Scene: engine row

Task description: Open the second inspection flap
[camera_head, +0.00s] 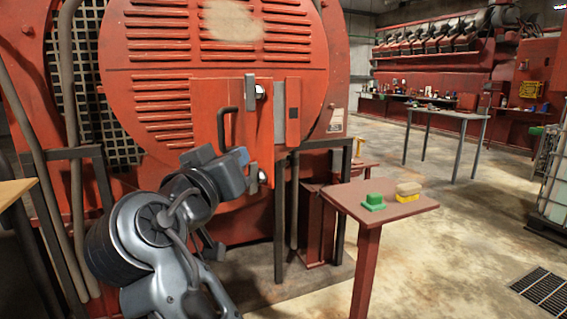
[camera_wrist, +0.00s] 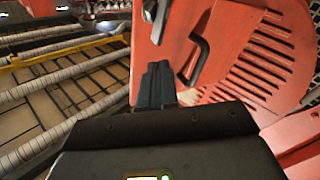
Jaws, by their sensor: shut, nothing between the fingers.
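A red square flap (camera_head: 205,130) with a black bar handle (camera_head: 228,124) sits on the round louvred red cover of the engine. It also shows in the wrist view (camera_wrist: 146,55), with its handle (camera_wrist: 196,60) just right of my fingers. Metal fittings, an upper one (camera_head: 250,88) and a lower one (camera_head: 253,178), lie along its right side. I cannot tell whether the flap is ajar, or which number it is. My gripper (camera_head: 243,157) is below and slightly right of the handle, near the flap's lower part. Its fingers (camera_wrist: 156,84) are together and empty, apart from the handle.
A small red table (camera_head: 345,196) to the right bears a green block (camera_head: 374,202) and a yellow-based sponge-like block (camera_head: 408,192). Pipes and dark frame posts (camera_head: 279,215) stand close to the engine. Open floor (camera_head: 460,225) lies to the right.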

